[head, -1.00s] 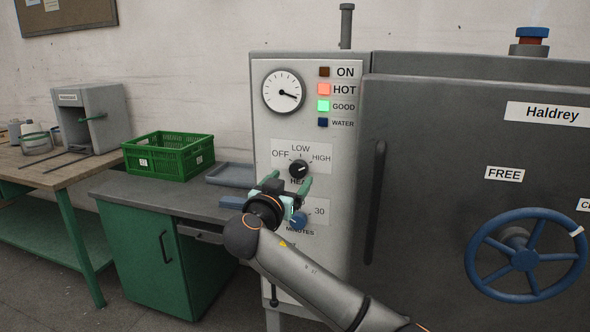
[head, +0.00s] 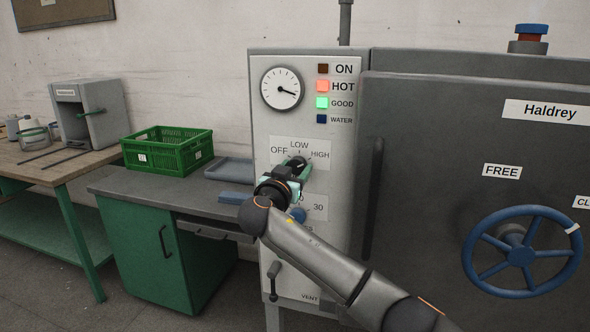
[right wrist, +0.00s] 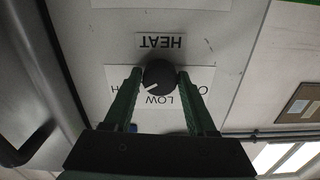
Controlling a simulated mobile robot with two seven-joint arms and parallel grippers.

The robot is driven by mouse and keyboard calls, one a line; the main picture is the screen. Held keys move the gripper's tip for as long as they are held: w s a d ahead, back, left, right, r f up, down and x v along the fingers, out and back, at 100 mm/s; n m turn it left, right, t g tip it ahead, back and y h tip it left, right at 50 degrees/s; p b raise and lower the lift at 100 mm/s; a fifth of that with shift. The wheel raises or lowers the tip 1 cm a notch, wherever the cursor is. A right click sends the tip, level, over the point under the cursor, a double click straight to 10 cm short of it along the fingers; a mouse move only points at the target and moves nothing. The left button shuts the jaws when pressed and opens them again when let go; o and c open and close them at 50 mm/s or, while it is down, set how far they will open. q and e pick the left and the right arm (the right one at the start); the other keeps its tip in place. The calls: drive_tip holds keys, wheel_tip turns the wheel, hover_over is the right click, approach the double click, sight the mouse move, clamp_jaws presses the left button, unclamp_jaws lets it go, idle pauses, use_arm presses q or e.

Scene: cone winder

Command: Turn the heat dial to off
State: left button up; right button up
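The heat dial (right wrist: 159,73) is a round black knob with a white pointer mark, on the grey control panel (head: 322,215). In the right wrist view, which is upside down, its mark points between LOW and HIGH. The dial label (head: 285,144) reads OFF, LOW and HIGH, with OFF at the left in the head view. My right gripper (right wrist: 159,75) is open, with one green finger on each side of the dial. I cannot tell whether the fingers touch it. In the head view the gripper hides much of the dial. My left gripper is not in view.
A blue minutes dial (head: 298,214) sits just below the gripper. A vent lever (head: 274,280) is lower on the panel. A dark door handle (head: 374,200) and blue handwheel (head: 522,250) are to the right. A green crate (head: 168,150) stands on the left bench.

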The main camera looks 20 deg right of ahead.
clamp_jaws()
